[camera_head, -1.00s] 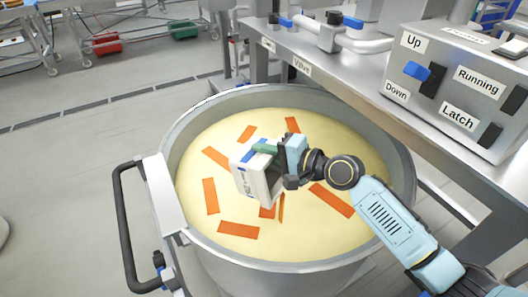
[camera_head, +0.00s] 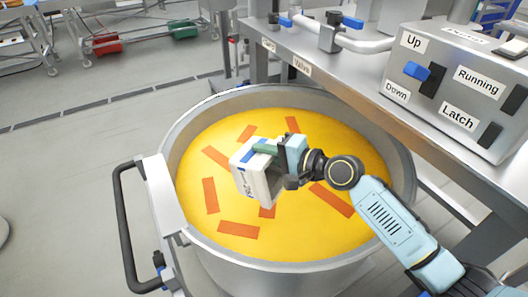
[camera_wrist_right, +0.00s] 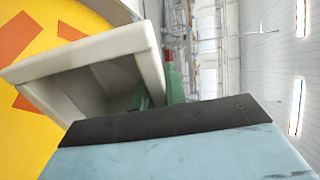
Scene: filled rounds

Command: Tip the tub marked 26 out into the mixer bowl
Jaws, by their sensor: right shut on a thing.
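A white tub (camera_head: 251,181) hangs tilted above the mixer bowl (camera_head: 180,128), its open side turned down to the right. Dark marks on its side are too small to read. My right gripper (camera_head: 272,151) is shut on the tub's upper wall. In the right wrist view, the tub (camera_wrist_right: 105,62) shows a bare pale inside where it is visible, with the green fingers (camera_wrist_right: 160,88) at its wall. The bowl holds bright yellow content (camera_head: 300,226) with several flat orange strips (camera_head: 238,230) on it. My left gripper is out of view.
A control box (camera_head: 455,90) labelled Up, Down, Running and Latch stands on the steel bench (camera_head: 350,82) at the right. A black handle (camera_head: 123,225) sticks out at the bowl's left. Red (camera_head: 106,44) and green (camera_head: 184,30) objects are at the back left. The left floor is mostly clear.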

